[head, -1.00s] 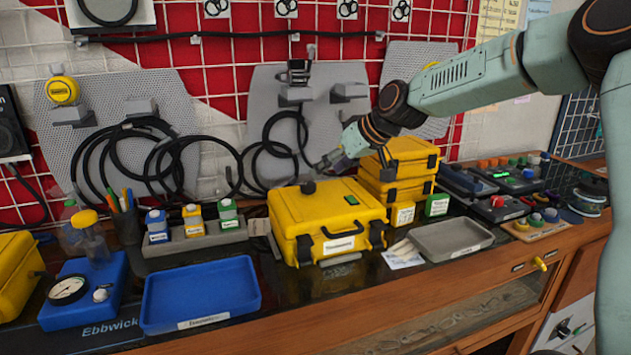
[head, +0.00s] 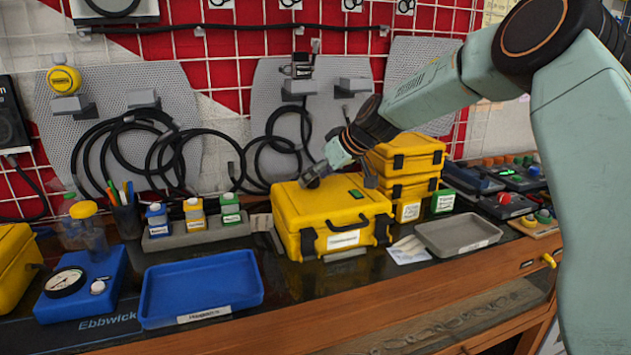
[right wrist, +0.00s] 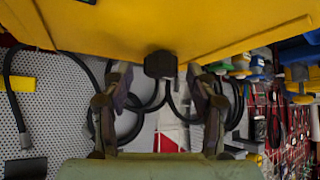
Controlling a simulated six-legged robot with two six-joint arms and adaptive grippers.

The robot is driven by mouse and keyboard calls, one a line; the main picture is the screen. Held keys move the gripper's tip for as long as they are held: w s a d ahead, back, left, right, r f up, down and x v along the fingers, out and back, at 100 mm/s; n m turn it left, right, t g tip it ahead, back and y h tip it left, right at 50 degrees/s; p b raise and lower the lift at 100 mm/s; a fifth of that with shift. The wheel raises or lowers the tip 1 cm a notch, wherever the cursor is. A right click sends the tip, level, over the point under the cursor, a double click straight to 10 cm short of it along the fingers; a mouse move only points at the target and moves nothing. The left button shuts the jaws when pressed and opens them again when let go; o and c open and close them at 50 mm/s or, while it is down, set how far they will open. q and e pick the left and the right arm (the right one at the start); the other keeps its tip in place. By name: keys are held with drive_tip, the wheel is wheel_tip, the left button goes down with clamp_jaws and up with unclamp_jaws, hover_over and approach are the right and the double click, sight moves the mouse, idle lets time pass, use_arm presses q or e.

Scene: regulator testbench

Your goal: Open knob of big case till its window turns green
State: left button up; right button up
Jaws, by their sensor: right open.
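The big yellow case (head: 318,212) stands shut on the bench in the head view, its handle and label facing the front. A small window (head: 357,194) on the lid shows green. My right gripper (head: 338,167) is open just above the lid, coming down from the upper right. In the right wrist view, the black knob (right wrist: 160,65) lies between the two spread fingers, with the yellow lid behind it; contact cannot be told. My left gripper is not in view.
Stacked smaller yellow cases (head: 405,160) stand close behind on the right. A grey tray (head: 458,236) is to the right and a blue tray (head: 200,288) to the left. Small bottles in a holder (head: 190,232) stand left of the case. Black hoses hang behind.

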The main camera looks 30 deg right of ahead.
drive_tip(key=shift+w+a+f, duration=0.1)
drive_tip(key=shift+w+f, duration=0.05)
drive_tip(key=shift+a, duration=0.1)
drive_tip(key=shift+c, duration=0.2)
